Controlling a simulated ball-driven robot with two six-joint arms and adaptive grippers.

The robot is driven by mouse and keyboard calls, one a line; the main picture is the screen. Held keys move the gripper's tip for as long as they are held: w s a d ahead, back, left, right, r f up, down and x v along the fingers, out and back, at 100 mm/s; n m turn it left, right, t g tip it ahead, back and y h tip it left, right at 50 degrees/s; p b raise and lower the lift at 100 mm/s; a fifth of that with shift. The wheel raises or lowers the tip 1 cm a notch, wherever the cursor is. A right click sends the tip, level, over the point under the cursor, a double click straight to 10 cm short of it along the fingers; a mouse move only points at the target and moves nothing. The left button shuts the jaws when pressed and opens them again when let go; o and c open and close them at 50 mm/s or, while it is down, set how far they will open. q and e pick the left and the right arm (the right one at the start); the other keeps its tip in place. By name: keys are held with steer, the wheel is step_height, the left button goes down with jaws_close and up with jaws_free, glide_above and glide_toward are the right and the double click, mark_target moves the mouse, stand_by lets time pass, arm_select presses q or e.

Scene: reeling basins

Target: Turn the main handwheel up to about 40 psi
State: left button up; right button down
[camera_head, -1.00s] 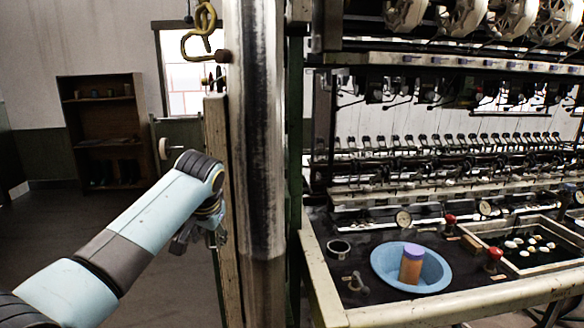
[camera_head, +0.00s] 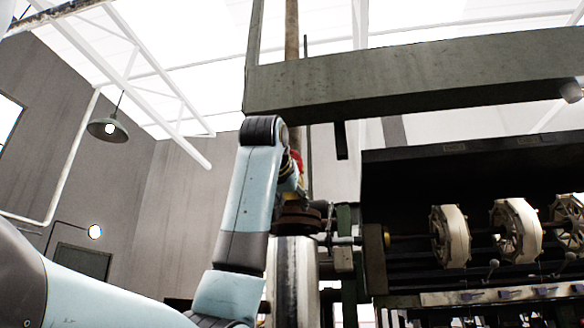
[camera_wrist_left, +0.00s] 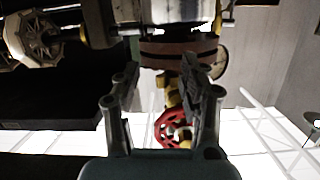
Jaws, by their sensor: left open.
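A red handwheel (camera_wrist_left: 170,128) with spokes shows in the left wrist view, beyond and between my left gripper's fingers. It sits by a brass-yellow valve body (camera_wrist_left: 170,90). A bit of the handwheel's red (camera_head: 298,162) shows in the head view, mostly hidden behind my left wrist. My left gripper (camera_wrist_left: 160,76) is open, with one finger on each side of the valve in that picture. I cannot tell whether the fingers touch it. A round gauge (camera_wrist_left: 220,62) shows partly behind the right finger; its reading is not visible. My right gripper is not in view.
A brown flange (camera_head: 299,219) tops the thick metal column (camera_head: 292,275) below the valve. A dark beam (camera_head: 420,78) crosses overhead close to my left wrist. The reeling machine with pale reels (camera_head: 517,230) fills the right. A lamp (camera_head: 108,128) hangs at left.

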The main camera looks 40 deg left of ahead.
arm_select(q)
steer(key=s+r+n+t+y, duration=0.1)
steer(key=s+r, duration=0.2)
steer(key=r, duration=0.3)
steer(key=s+r+t+y, duration=0.1)
steer(key=s+r, duration=0.3)
steer(key=r, duration=0.2)
steer(key=p+x, duration=0.2)
steer(key=x, duration=0.5)
steer(key=shift+w, duration=0.35)
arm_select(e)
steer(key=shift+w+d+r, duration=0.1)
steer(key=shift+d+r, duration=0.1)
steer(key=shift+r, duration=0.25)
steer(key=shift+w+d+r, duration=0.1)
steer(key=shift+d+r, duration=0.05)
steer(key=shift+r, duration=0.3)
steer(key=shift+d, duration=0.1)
